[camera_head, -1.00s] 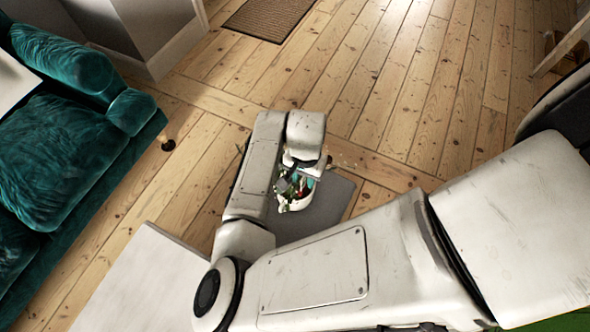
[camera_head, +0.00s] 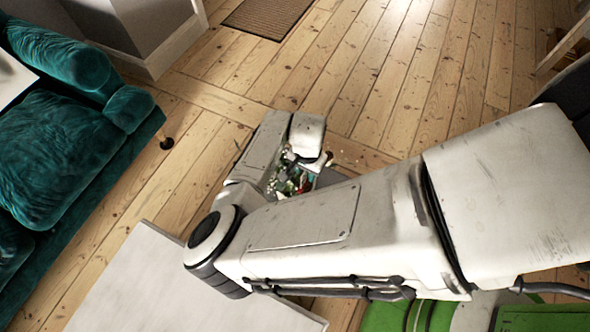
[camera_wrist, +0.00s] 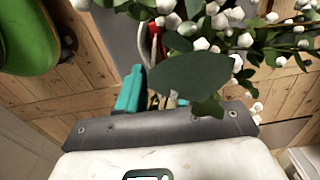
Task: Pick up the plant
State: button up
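The plant (camera_head: 283,184) has green leaves and small white buds. In the head view it shows small beside my gripper (camera_head: 305,178), partly covered by my arm. In the wrist view the plant (camera_wrist: 268,38) fills the upper right, and one large dark leaf hangs across the fingers. One teal finger of my gripper (camera_wrist: 160,98) shows left of this leaf; the other is mostly hidden behind it. I cannot tell how far apart the fingers are or whether they touch the plant. The plant's base is hidden.
A teal sofa (camera_head: 60,150) stands at the left, with a white flat surface (camera_head: 185,285) at the lower left. A brown mat (camera_head: 268,16) lies at the top. Green things (camera_head: 400,314) show at the lower right. The floorboards beyond my gripper are clear.

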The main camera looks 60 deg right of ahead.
jog(key=shift+f, duration=1.25)
jog(key=shift+c, duration=0.5)
grip_shut()
jog(key=shift+r, duration=0.1)
